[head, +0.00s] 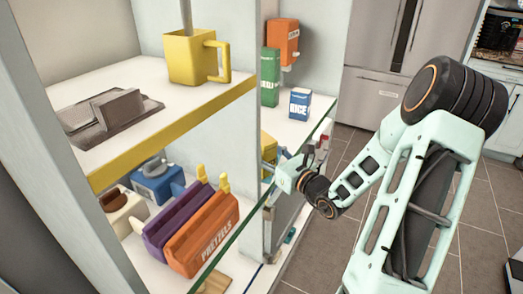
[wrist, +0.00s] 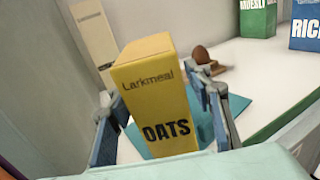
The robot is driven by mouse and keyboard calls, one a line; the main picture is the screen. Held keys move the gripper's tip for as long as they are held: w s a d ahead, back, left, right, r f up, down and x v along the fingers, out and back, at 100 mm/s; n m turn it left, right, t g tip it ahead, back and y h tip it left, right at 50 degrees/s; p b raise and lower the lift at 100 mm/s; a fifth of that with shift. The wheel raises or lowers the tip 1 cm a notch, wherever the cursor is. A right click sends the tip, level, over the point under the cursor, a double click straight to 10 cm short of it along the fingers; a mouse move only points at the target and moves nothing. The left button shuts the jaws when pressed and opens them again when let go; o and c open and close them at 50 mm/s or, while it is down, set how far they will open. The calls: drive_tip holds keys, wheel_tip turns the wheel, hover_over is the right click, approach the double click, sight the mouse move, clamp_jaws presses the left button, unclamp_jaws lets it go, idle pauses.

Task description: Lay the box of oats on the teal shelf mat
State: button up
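The box of oats (wrist: 160,105) is yellow, with "Larkmeal" and "OATS" on its face. I cannot tell whether the box touches the mat. In the head view my gripper (head: 278,172) reaches in at the shelf divider, and a yellow part of the box (head: 268,146) shows beside it.
A green muesli box (wrist: 257,18) and a blue rice box (wrist: 305,28) stand to the right in the wrist view. A brown object (wrist: 203,58) and a pale Larkmeal carton (wrist: 93,35) are behind the oats. A pretzels box (head: 212,235) is left of the divider.

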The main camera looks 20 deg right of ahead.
drive_tip(key=shift+o, duration=0.5)
drive_tip(key=p+v, duration=0.1)
drive_tip(key=v, duration=1.1)
